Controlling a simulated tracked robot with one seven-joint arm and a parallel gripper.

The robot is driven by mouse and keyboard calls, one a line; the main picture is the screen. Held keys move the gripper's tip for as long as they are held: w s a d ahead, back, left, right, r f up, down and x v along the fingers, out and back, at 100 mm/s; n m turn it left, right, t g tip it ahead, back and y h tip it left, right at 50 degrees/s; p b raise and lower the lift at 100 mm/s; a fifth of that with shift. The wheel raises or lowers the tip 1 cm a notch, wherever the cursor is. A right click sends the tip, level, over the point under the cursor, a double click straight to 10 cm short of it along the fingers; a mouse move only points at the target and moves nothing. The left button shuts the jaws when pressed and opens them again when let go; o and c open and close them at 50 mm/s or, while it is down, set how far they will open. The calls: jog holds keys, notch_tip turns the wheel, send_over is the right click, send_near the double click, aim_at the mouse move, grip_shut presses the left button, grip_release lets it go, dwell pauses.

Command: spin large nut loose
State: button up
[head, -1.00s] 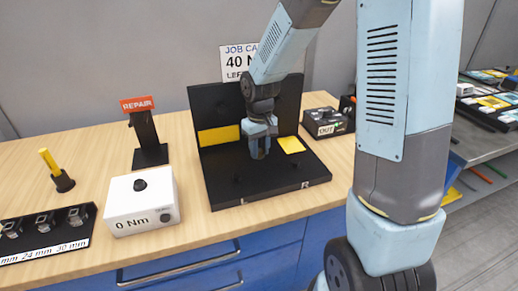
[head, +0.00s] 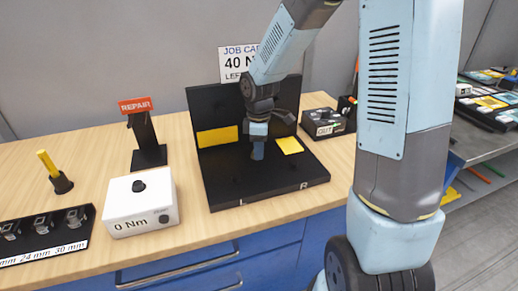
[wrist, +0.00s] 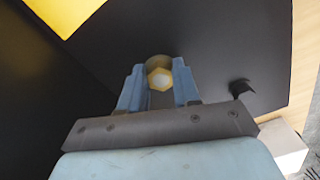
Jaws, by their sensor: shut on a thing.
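A brass-coloured hex nut (wrist: 159,77) with a pale round stud end in its middle sits between my gripper's fingers in the wrist view. A darker round part shows just behind it. My gripper (wrist: 158,88) is shut on the nut, one blue finger on each side. In the head view my gripper (head: 257,152) points down over the black L-shaped fixture (head: 225,187), near its upright back plate. The nut is hidden by the fingers in that view. I cannot tell how far the nut has turned on its stud.
Yellow patches (head: 217,136) mark the fixture. A white 0 Nm box (head: 141,205), a REPAIR stand (head: 148,150), a yellow-handled tool (head: 52,170) and a socket rack (head: 42,228) stand to the left. A dark OUT box (head: 323,122) stands to the right.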

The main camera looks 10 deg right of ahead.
jog(key=shift+w+n, duration=0.1)
jog(key=shift+n, duration=1.9)
jog(key=o, duration=1.1)
jog(key=shift+c, duration=0.2)
notch_tip(320, 180, up, 14)
jog(key=shift+f, duration=0.2)
